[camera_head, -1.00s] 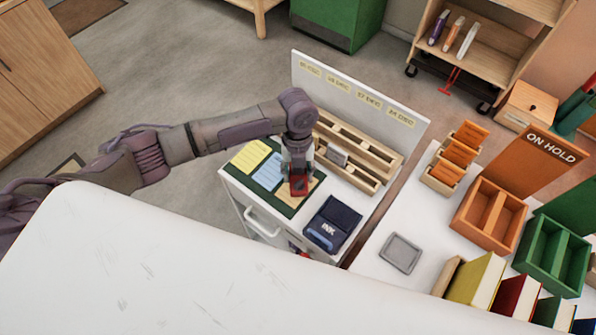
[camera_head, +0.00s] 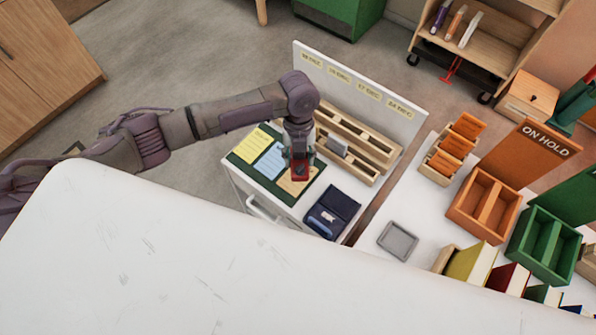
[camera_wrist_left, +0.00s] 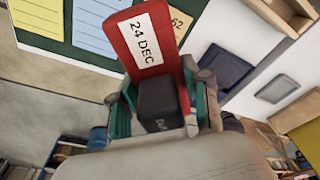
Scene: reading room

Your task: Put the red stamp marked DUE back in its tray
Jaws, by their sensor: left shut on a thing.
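My left gripper (camera_head: 300,160) is shut on the red stamp (camera_head: 300,171) and holds it over the tan card at the right end of the dark green mat. In the left wrist view my gripper's teal fingers (camera_wrist_left: 160,88) flank a dark block with partly readable lettering, and the red part (camera_wrist_left: 145,42) carries a white label reading 24 DEC. I cannot tell whether the stamp touches the card. A small empty grey tray (camera_head: 398,241) lies on the white table to the right. My right gripper is not in view.
A dark blue ink pad (camera_head: 332,211) marked INK sits right of the mat (camera_head: 238,160). A wooden rack (camera_head: 375,155) and an upright white panel (camera_head: 350,88) stand behind. Orange bins (camera_head: 487,205), green bins (camera_head: 545,245) and books stand beyond the grey tray.

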